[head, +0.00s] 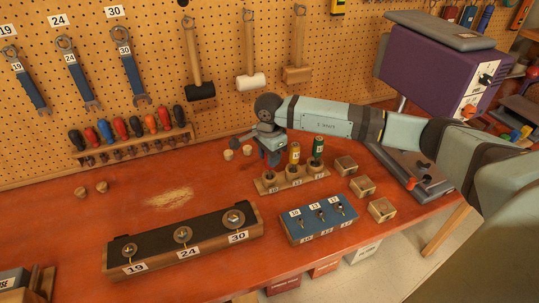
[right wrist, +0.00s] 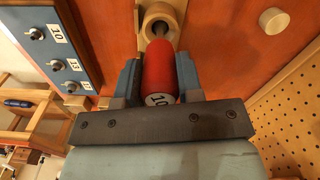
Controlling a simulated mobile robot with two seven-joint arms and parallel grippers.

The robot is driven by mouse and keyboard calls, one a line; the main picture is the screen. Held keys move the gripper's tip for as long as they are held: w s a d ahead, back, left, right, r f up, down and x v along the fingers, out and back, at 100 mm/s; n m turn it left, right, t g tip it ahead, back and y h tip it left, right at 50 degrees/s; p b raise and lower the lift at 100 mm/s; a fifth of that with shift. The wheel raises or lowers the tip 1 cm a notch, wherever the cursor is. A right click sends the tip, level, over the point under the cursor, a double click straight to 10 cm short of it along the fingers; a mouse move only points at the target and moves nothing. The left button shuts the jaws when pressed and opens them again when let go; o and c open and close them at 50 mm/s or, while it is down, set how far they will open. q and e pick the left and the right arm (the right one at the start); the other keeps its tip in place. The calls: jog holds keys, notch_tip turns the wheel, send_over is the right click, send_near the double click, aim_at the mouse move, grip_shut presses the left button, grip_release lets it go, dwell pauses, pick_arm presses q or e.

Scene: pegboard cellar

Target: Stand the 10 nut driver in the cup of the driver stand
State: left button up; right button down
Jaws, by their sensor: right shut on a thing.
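The 10 nut driver, with a red handle marked 10 (right wrist: 159,68), is between the fingers of my right gripper (head: 272,158) in the right wrist view. My right gripper is shut on this handle. The driver's shaft points at a round wooden cup (right wrist: 151,15) of the driver stand and overlaps its opening; how deep it sits I cannot tell. In the head view the driver stand (head: 292,186) is a wooden block with several cups. A yellow-handled driver (head: 294,153) and a green-handled driver (head: 318,149) stand upright in its other cups. My left gripper is not in view.
A blue socket tray (head: 318,227) lies in front of the stand, and small wooden blocks (head: 345,164) lie to its right. A long wooden wrench tray (head: 185,243) is at the front left. Small round pegs (head: 246,150) lie behind.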

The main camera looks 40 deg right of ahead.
jog(key=c, duration=0.7)
grip_release()
jog(key=shift+r+p, duration=2.1)
jog(key=shift+r, duration=2.95)
jog(key=shift+f, duration=0.1)
